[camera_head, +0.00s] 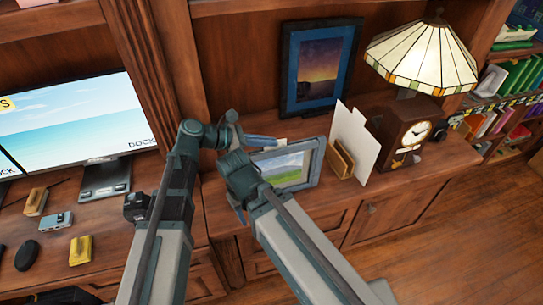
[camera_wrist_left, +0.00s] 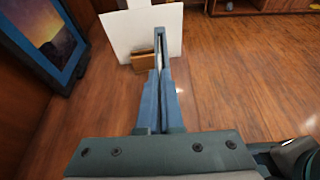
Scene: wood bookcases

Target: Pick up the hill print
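The hill print (camera_head: 287,167) is a small picture of green hills and sky in a blue-grey frame. It stands upright, leaning a little, at the cabinet's front left. My left gripper (camera_head: 267,142) is at its upper left edge. In the left wrist view the print (camera_wrist_left: 160,50) shows nearly edge-on between the closed fingers (camera_wrist_left: 160,103), so the gripper looks shut on it. I cannot tell whether its bottom touches the cabinet top. My right arm crosses in front of its left side; the right gripper's fingers are not clear.
A sunset picture (camera_head: 318,67) in a dark frame leans behind. A white card (camera_head: 355,140) and small wooden holder (camera_head: 343,160) stand close right of the print. Beyond are a clock (camera_head: 408,130) and a lamp (camera_head: 422,55). A monitor (camera_head: 75,120) stands left. Floor is open at right.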

